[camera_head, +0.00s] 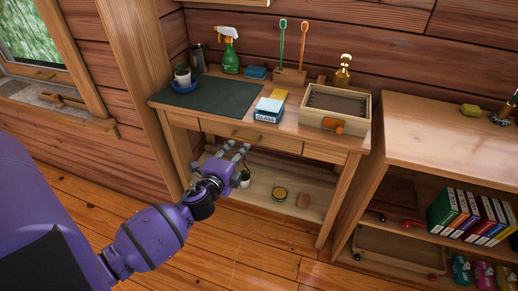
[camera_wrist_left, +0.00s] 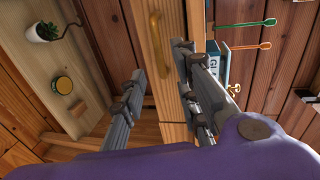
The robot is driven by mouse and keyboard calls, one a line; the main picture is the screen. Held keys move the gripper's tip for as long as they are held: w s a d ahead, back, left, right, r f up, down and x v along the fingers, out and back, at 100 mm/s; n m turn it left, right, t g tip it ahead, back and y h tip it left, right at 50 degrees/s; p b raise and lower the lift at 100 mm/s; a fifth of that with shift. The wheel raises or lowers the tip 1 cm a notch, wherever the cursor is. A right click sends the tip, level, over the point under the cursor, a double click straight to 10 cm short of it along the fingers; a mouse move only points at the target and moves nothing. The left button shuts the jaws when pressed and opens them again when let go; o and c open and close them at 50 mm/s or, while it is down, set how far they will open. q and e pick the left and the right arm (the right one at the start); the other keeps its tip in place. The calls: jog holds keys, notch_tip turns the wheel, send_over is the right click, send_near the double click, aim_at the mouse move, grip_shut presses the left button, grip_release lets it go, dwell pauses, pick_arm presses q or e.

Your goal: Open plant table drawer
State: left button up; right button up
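My left gripper (camera_head: 233,152) is open in front of the drawer. In the left wrist view its fingers (camera_wrist_left: 160,62) are spread with the handle showing in the gap beyond them. I cannot tell how far off the handle is. My right gripper is out of view.
An open wooden box (camera_head: 361,124), a spray bottle (camera_head: 229,52) and a dark mat (camera_head: 212,97) are on the table top. A lower shelf (camera_head: 262,198) holds a small plant and a tin (camera_head: 279,194). A bookshelf (camera_head: 440,140) stands close on the right. Floor in front is clear.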

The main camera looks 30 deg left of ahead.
aim_at(246, 141)
pick_arm(q)
jog(key=x, duration=0.7)
jog(key=shift+w+a+f+b, duration=0.15)
jog(key=shift+w+a+b, duration=0.05)
jog(key=shift+w+b, duration=0.2)
grip_shut()
